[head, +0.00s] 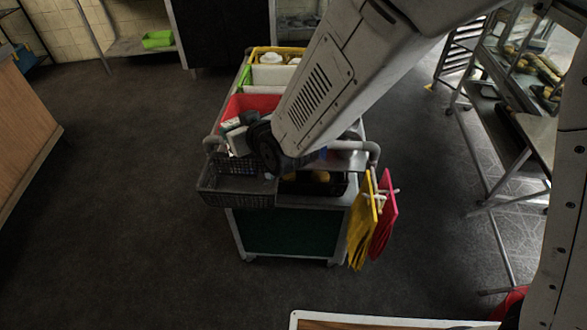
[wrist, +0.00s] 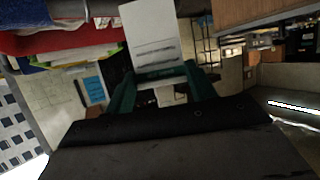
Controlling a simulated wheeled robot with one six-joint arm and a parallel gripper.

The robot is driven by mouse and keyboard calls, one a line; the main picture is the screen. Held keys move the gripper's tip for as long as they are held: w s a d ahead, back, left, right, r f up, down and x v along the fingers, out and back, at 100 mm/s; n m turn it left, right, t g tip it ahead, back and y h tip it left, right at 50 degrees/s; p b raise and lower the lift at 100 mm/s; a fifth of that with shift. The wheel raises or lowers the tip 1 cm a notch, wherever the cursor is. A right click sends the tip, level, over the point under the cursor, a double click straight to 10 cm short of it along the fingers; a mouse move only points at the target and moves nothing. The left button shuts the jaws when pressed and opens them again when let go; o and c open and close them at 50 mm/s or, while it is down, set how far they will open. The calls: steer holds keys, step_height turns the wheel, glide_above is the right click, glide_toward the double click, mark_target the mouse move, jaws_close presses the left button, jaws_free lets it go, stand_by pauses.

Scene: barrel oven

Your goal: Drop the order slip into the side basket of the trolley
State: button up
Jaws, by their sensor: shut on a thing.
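My gripper (wrist: 158,76) has green fingers and is shut on the order slip (wrist: 153,34), a white card with dark printed lines, in the wrist view. The slip sticks out beyond the fingertips. In the head view my arm reaches down over the trolley (head: 342,205), and its wrist is close above the near left part; the slip cannot be made out for certain there. The side basket (head: 222,197), dark mesh, hangs at the trolley's near left end, just below and left of my wrist. Its inside looks mostly empty.
A red bin (head: 243,104) and other bins stand on the trolley top. A rail crosses its near end. A wooden counter (head: 25,115) stands left. The floor between is clear.

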steer(key=shift+a+f, duration=0.1)
steer(key=shift+f, duration=2.8)
steer(key=o, duration=1)
steer(key=shift+o, duration=0.2)
steer(key=shift+s, duration=0.1)
steer(key=v, duration=0.7)
steer(key=shift+s+d+r, duration=0.2)
steer(key=shift+s, duration=0.05)
